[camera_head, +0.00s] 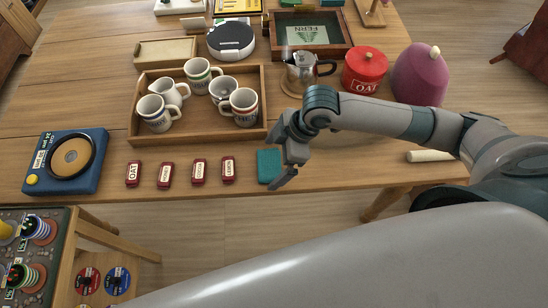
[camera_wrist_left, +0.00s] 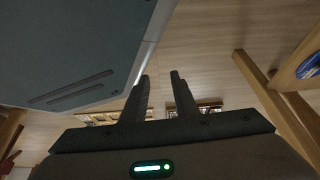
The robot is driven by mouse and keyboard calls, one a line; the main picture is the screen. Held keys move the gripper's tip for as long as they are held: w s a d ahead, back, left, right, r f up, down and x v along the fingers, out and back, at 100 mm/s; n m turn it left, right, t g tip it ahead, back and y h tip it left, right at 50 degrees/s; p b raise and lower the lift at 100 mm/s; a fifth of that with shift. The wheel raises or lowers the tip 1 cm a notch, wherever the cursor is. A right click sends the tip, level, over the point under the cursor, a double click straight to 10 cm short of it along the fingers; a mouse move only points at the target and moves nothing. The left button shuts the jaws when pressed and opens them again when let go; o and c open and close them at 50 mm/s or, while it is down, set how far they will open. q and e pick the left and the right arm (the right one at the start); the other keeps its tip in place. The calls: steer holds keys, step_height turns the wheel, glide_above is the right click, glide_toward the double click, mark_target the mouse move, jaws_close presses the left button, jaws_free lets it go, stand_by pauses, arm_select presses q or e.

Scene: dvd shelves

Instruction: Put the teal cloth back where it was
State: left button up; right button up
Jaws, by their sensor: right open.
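The teal cloth (camera_head: 268,166) is a small folded rectangle lying on the wooden table near its front edge, right of the row of red tins. My right gripper (camera_head: 284,166) is open at the cloth's right edge and hides a little of it. I cannot tell whether a finger touches the cloth. My left gripper (camera_wrist_left: 160,80) shows only in the left wrist view, with its two fingers apart and nothing between them.
Several small red labelled tins (camera_head: 198,171) stand left of the cloth. Behind is a wooden tray (camera_head: 196,136) with several mugs. A metal pot (camera_head: 301,72), red canister (camera_head: 364,70) and pink cover (camera_head: 420,75) stand behind my right arm. A white roll (camera_head: 430,156) lies right.

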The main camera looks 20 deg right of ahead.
arm_select(q)
steer(key=shift+w+d+r+t, duration=0.15)
steer(key=shift+w+d, duration=0.1)
steer(key=shift+w, duration=0.2)
steer(key=shift+w+d+r+t, duration=0.1)
steer(key=shift+w+d+t, duration=0.1)
steer(key=shift+w, duration=0.25)
arm_select(e)
steer(key=v, duration=1.2)
